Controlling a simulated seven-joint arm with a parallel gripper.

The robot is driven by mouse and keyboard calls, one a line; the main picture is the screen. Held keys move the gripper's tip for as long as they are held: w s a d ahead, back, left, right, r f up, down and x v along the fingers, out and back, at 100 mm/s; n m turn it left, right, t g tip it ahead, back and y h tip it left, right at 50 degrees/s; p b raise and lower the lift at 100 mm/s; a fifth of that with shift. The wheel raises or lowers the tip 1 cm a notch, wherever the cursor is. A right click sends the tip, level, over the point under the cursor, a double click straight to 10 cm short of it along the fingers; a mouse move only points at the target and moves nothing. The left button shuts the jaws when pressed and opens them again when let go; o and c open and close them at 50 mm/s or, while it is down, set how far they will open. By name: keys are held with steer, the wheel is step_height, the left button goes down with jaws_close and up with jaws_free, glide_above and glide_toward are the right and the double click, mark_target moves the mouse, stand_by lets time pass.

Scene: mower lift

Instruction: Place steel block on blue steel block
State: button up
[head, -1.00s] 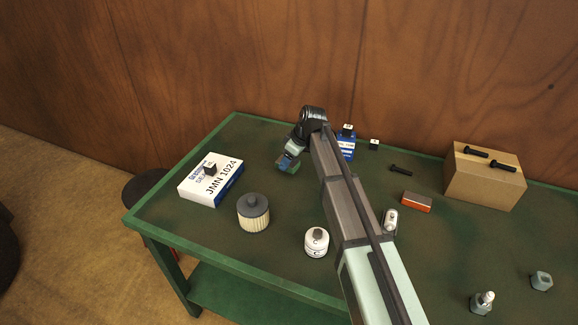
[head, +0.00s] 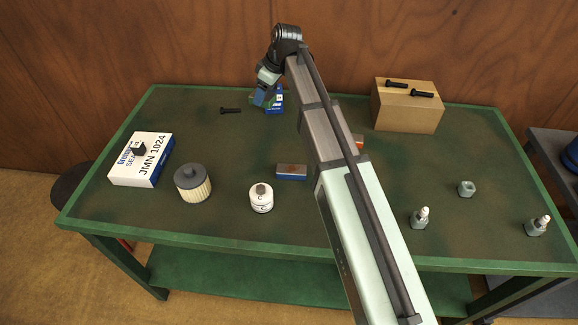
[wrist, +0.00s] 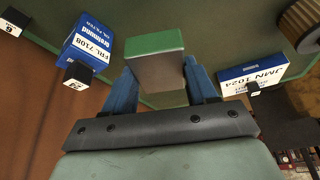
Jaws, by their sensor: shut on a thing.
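My gripper (head: 259,97) is at the back left of the table, in front of a blue and white box in the head view. In the wrist view its blue fingers (wrist: 162,88) are shut on a steel block (wrist: 160,74) with a green face, held between them. In the head view this block is small and mostly hidden by the gripper. The blue steel block (head: 291,172), with blue sides and a brownish metallic top, lies near the middle of the table, left of my arm and well apart from my gripper. Its top looks bare.
A white JMN box (head: 140,160), a filter (head: 193,184) and a white canister (head: 261,198) stand at the left and front. The blue and white box (head: 276,104) is close behind my gripper. An orange block (head: 358,140) is partly behind my arm. A cardboard box (head: 407,105) carries bolts.

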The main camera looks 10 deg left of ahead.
steer(key=s+d, duration=0.8)
steer(key=d, duration=0.1)
steer(key=n+g, duration=0.1)
steer(key=n, duration=0.2)
glide_above(288, 169)
steer(key=d, duration=0.2)
steer(key=shift+w+a+f, duration=0.1)
steer(key=shift+f, duration=2.55)
steer(key=shift+a+f, duration=0.1)
steer(key=shift+f, duration=2.5)
steer(key=shift+f, duration=0.1)
steer(key=o, duration=1.4)
steer(key=v, duration=1.2)
steer(key=shift+w+d, duration=0.1)
steer(key=shift+d, duration=0.05)
